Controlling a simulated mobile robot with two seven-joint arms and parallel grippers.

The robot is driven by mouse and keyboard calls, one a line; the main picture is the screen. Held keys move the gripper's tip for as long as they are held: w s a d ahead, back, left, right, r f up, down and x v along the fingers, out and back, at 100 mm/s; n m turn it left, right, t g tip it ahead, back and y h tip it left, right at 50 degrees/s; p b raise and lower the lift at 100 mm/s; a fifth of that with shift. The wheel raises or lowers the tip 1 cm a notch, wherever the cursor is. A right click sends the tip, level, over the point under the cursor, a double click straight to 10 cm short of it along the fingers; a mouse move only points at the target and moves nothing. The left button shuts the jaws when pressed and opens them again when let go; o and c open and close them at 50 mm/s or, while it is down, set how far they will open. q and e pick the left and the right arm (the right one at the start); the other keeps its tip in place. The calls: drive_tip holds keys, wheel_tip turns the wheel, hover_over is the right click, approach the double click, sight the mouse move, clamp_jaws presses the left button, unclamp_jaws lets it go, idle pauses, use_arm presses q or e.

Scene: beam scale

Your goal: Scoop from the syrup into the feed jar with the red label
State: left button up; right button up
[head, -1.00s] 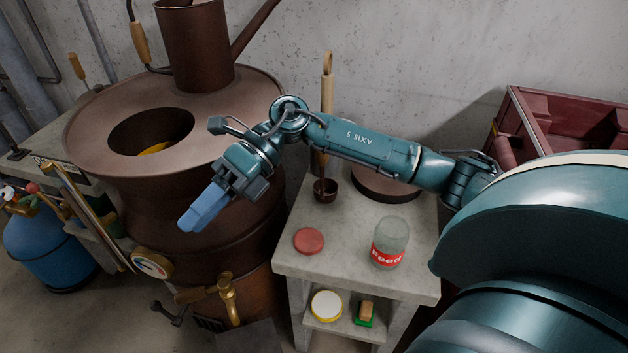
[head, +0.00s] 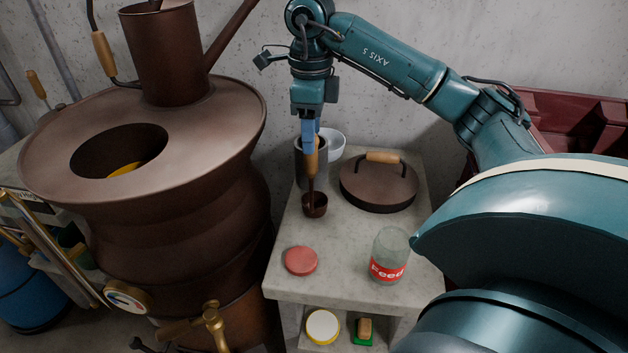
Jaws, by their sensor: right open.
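The glass feed jar (head: 390,243) stands open on the front right of the stone table, with a red label on its front. A ladle with a wooden handle (head: 322,158) and a small dark bowl (head: 315,207) is upright near the table's back left. My right gripper (head: 311,138) points down at the top of the ladle handle, with its blue fingers open beside it. The far finger is partly hidden. The big brown copper vessel (head: 225,115) at left has a round opening with something yellow (head: 126,169) inside; I cannot tell whether it is the syrup. My left gripper is out of view.
A dark lid with a wooden handle (head: 378,190) lies at the table's back right. A dark pot (head: 299,172) and a white bowl (head: 334,143) stand behind the ladle. A red disc (head: 301,260) lies left of the jar. My right arm crosses above the table.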

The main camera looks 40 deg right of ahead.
sight(314, 177)
drive_tip(key=shift+d+f+p, duration=0.15)
drive_tip(key=shift+f+p, duration=0.15)
drive_tip(key=shift+f, duration=2.65)
drive_tip(key=shift+c, duration=0.5)
clamp_jaws()
